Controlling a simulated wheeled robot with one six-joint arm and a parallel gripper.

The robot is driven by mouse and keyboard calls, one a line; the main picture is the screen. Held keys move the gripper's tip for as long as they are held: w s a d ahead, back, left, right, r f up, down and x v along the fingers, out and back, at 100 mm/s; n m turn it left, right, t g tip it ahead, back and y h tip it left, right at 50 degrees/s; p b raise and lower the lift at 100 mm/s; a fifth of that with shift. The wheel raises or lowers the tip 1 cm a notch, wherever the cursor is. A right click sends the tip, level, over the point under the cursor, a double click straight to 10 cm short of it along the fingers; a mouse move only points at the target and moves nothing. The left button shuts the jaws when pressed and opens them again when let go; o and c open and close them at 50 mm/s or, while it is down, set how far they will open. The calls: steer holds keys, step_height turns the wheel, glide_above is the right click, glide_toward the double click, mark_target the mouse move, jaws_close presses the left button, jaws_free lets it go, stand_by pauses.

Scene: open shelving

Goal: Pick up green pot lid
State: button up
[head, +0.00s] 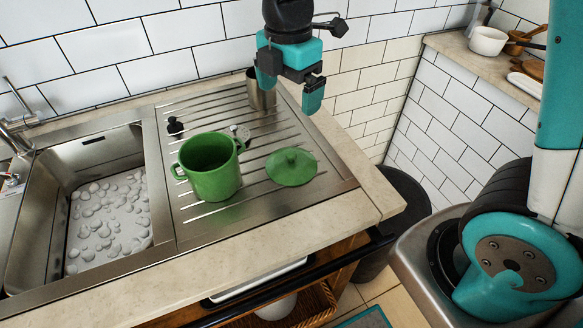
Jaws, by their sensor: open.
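The green pot lid (291,168) lies flat on the ribbed metal drainboard, with its small knob on top. The green pot (210,168) stands upright and open to the left of the lid, with a handle on each side. My gripper (290,92) hangs above the back of the drainboard, pointing down. Its teal fingers are apart with nothing between them. In the picture it is above the lid and apart from it.
A metal cup (260,92) stands behind the lid, close to my gripper in the picture. A small black item (175,126) and a sink (80,200) are to the left. White bowls and wooden items sit on the right ledge (470,60). The drainboard right of the lid is clear.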

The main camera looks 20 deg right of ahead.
mark_target(290, 155)
step_height(290, 155, down, 17)
steer(key=shift+d+f+p, duration=0.1)
steer(key=shift+p, duration=0.5)
steer(key=c, duration=0.9)
